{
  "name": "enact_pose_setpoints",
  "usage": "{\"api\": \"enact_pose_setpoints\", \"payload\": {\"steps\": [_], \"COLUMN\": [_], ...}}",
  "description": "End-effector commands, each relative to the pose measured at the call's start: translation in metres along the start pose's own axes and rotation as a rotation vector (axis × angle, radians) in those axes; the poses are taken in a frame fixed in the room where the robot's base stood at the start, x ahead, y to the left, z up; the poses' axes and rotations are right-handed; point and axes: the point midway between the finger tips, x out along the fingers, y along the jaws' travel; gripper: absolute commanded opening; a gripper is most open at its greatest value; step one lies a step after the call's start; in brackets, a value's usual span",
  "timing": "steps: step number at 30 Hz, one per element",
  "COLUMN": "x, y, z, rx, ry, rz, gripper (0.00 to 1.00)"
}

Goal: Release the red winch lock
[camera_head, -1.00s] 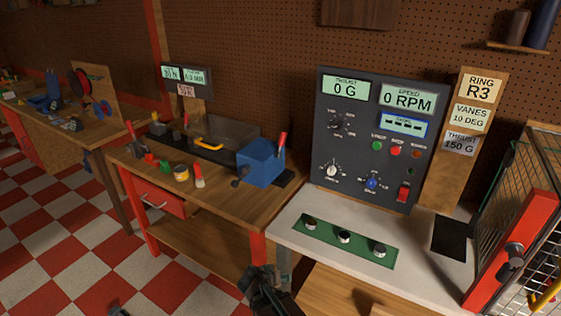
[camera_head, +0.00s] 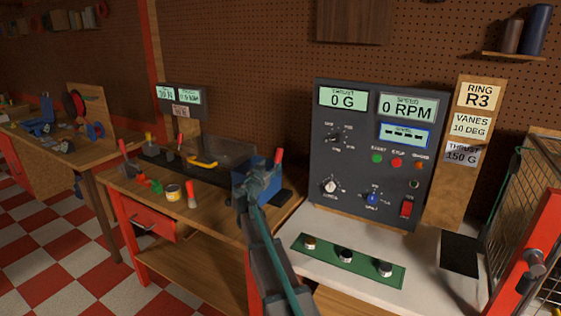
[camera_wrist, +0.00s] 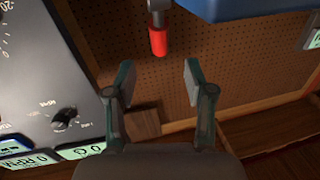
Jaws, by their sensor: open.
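A lever with a red grip (camera_head: 278,157) stands up beside a blue box (camera_head: 277,174) on the middle bench; I cannot tell for sure that it is the winch lock. In the wrist view the red grip (camera_wrist: 157,42) hangs from a metal rod, near the blue body (camera_wrist: 250,8). My gripper (camera_head: 256,184) is in front of the blue box in the head view and hides part of it. In the wrist view my gripper (camera_wrist: 158,78) is open and empty; the red grip lies beyond the gap between the fingertips, apart from them.
A dark control panel (camera_head: 345,178) stands right of the box, behind a white worktop (camera_head: 325,225). A yellow handle (camera_head: 202,163), a tin (camera_head: 173,192) and small tools lie left. A red reel (camera_head: 78,103) is on the far bench. A mesh cage (camera_head: 520,170) is at right.

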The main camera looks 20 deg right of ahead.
Motion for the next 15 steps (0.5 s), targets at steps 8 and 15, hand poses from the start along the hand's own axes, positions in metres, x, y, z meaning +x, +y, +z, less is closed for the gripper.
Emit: {"api": "enact_pose_setpoints", "payload": {"steps": [8, 15], "x": [0.032, 0.074], "y": [-0.001, -0.001], "z": [-0.003, -0.003], "rx": [-0.002, -0.002], "ry": [-0.003, -0.003], "rz": [0.002, 0.003], "gripper": [0.54, 0.54]}}
